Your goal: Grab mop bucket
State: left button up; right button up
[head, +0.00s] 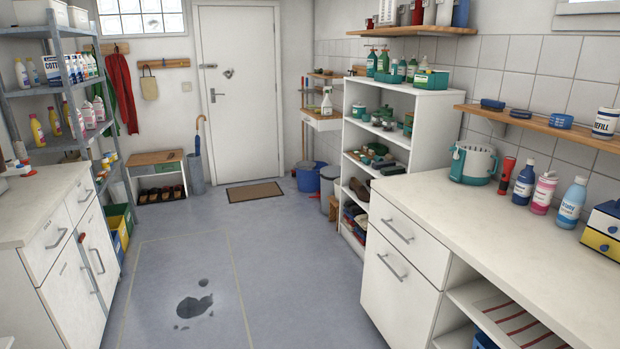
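A blue bucket (308,177) stands on the floor at the back, right of the door and close to the shelf unit. It is small in view, and I cannot tell whether it is the mop bucket. A grey bin (328,188) stands just right of it and partly overlaps it. A white and teal bucket-like container (473,164) with a handle sits on the right counter against the tiled wall. Neither of my grippers is in view.
Dark wet-looking patches (195,306) lie on the grey floor in front. The middle floor is otherwise clear up to the doormat (255,191). White cabinets (75,260) line the left; a white shelf unit (424,122) and counter (500,225) line the right.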

aim_at(308, 181)
jog(key=i+u, duration=0.2)
jog(key=i, duration=6.15)
jog(key=i+j+z, duration=0.2)
jog(key=i, duration=0.25)
jog(key=i+z, duration=0.25)
jog(key=i, duration=0.25)
jog(key=i+j+z, duration=0.45)
jog(key=i+j, duration=0.2)
jog(key=i, duration=0.2)
